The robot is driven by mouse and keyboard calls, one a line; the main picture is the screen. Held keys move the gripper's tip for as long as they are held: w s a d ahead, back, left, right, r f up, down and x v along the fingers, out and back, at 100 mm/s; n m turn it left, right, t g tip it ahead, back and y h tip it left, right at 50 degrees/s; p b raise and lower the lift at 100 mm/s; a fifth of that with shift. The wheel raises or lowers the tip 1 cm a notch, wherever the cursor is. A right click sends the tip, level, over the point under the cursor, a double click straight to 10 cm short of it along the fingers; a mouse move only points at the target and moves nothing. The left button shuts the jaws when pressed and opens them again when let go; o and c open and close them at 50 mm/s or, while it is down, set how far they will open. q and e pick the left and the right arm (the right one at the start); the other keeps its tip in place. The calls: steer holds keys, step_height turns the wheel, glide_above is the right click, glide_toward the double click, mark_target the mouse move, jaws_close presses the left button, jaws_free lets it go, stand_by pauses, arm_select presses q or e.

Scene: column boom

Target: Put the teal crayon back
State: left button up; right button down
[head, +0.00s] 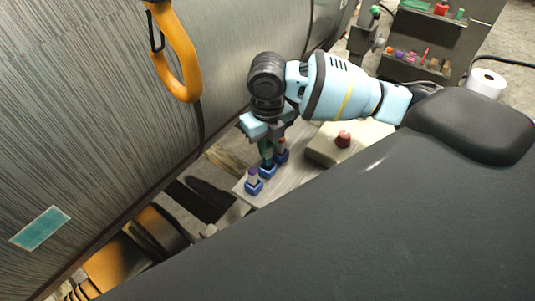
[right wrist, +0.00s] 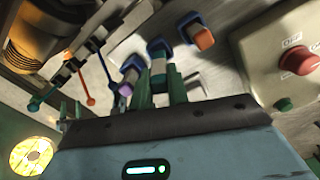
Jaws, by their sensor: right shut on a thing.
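My right gripper (head: 266,150) points down over a row of blue holders on a pale board. It is shut on the teal crayon, which shows between the green fingers in the right wrist view (right wrist: 159,84). The crayon's lower end is at the middle blue holder (head: 267,172); I cannot tell whether it is seated or just above. A purple crayon (head: 253,174) stands in the near blue holder (head: 254,187). A red-orange crayon (right wrist: 204,39) stands in the far holder (right wrist: 189,26). My left gripper is not in view.
A beige box with a red button (head: 343,139) stands right of the holders. A big grey cylinder (head: 90,110) with an orange handle (head: 182,62) fills the left. Shelves with small coloured items (head: 418,58) and a white roll (head: 486,84) are at the back right.

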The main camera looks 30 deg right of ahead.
mark_target(268, 164)
steer(key=shift+f, duration=1.85)
steer(key=shift+f, duration=0.1)
steer(key=c, duration=1.4)
jaws_free()
steer(key=shift+o, duration=0.2)
step_height(268, 164, up, 12)
steer(key=shift+r, duration=0.1)
steer(key=shift+s, duration=0.1)
